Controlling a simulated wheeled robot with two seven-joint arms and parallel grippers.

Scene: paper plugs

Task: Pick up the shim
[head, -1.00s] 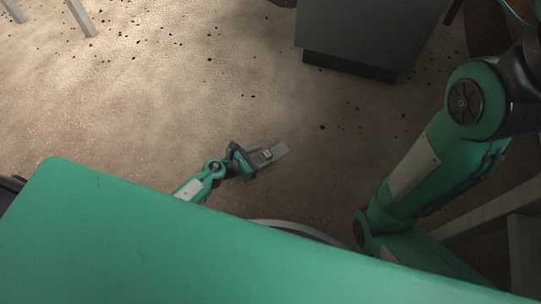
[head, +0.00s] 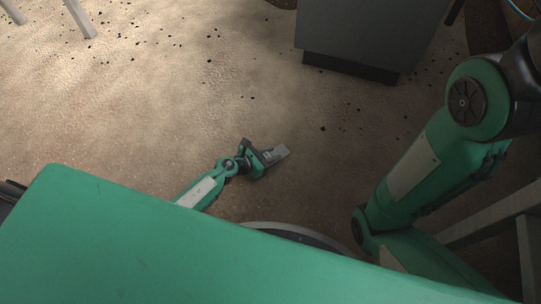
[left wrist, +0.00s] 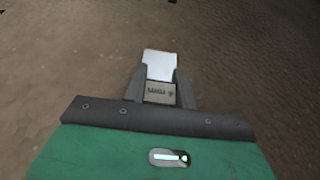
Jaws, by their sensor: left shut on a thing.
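The shim (head: 280,152) is a small flat light-grey plate. It lies low over the brown floor in the head view, just past my left fingertips. My left gripper (head: 270,157) is shut on it. In the left wrist view the shim (left wrist: 160,66) sticks out between the two dark fingers of my left gripper (left wrist: 159,84), with a darker marked part nearer the palm. Whether the shim still touches the floor I cannot tell. My right arm shows at the right of the head view, but its gripper is out of view.
A dark grey cabinet (head: 369,35) stands on the floor at the top right. Pale legs (head: 80,17) show at the top left. Small dark scraps (head: 209,61) are scattered over the carpet-like floor (head: 150,110). The floor around my left gripper is mostly clear.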

